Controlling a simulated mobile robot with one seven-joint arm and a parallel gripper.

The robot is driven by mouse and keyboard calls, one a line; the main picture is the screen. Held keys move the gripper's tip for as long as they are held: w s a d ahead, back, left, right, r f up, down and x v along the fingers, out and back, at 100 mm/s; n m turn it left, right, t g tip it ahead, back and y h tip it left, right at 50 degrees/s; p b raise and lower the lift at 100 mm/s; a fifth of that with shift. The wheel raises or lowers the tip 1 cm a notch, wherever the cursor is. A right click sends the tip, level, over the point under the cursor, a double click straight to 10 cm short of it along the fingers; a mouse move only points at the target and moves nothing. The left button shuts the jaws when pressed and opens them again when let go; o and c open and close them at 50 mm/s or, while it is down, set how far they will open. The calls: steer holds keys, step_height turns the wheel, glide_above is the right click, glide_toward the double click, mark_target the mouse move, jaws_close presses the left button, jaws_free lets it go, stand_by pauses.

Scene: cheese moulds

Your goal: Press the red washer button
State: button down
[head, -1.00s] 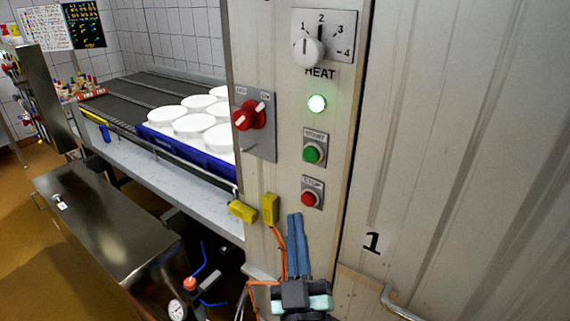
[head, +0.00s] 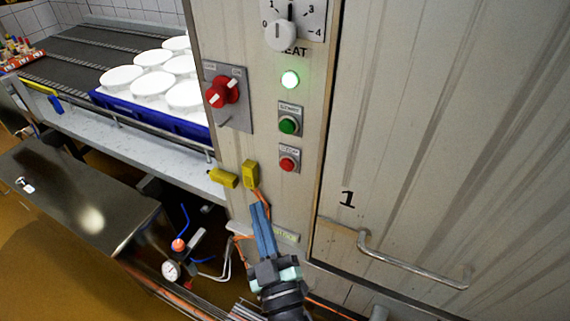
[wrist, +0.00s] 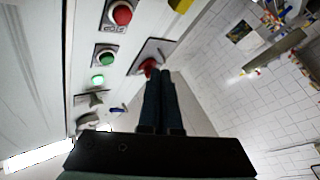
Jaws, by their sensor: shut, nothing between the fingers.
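The red button (head: 287,164) is a small round push button on a grey plate, low on the pale control panel, under the green start button (head: 288,125). It also shows at the top of the wrist view (wrist: 120,13). My gripper (head: 257,207) is shut and empty, with its blue fingers side by side. In the head view its tips are below and left of the red button, apart from it. In the wrist view the fingertips (wrist: 160,77) overlap the lower edge of the red rotary switch (wrist: 148,66); I cannot tell the distance.
The rotary switch (head: 222,92) and a lit green lamp (head: 290,79) are higher on the panel. Two yellow connectors (head: 250,173) with orange cables are close above my fingers. A door handle (head: 410,262) juts out at right. White moulds (head: 152,83) sit in a blue tray at left.

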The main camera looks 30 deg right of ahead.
mark_target(280, 163)
steer(key=w+d, duration=0.5)
steer(key=d, duration=0.1)
steer(key=shift+w+d+p, duration=0.2)
steer(key=shift+d+p, duration=0.2)
steer(key=shift+d, duration=0.1)
stand_by(1.8)
steer(key=shift+w+d, duration=0.25)
steer(key=shift+w+d, duration=0.3)
steer(key=shift+d, duration=0.1)
stand_by(0.9)
steer(key=shift+s+a, duration=0.55)
steer(key=shift+a, duration=0.2)
steer(key=shift+s+a, duration=0.8)
steer(key=shift+a, duration=0.2)
steer(key=shift+s+a, duration=0.75)
steer(key=shift+a, duration=0.25)
